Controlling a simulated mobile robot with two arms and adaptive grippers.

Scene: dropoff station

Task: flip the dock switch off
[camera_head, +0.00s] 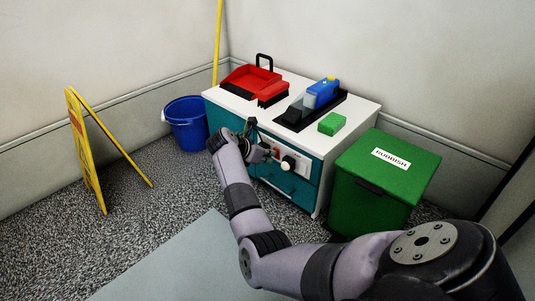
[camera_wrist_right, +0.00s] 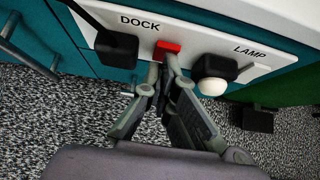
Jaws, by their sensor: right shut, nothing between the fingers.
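A white panel on the front of the teal cabinet shows in the right wrist view, with the word DOCK (camera_wrist_right: 140,21) at its upper left. A black fitting (camera_wrist_right: 117,47) sits just below DOCK, and a red block (camera_wrist_right: 167,48) is right of it; which one moves as the switch I cannot tell. My right gripper (camera_wrist_right: 163,64) is shut and empty, its fingertips at the lower edge of the red block; contact is unclear. In the head view my right gripper (camera_head: 264,153) is at the panel's left part and hides some of it. My left gripper is not in view.
A white round knob (camera_wrist_right: 212,87) on a black mount is by the word LAMP. On the cabinet top (camera_head: 230,101) are a red dustpan (camera_head: 247,78), a blue bottle (camera_head: 322,92) in a black tray and a green sponge (camera_head: 332,123). A green rubbish bin (camera_head: 385,180) stands close right.

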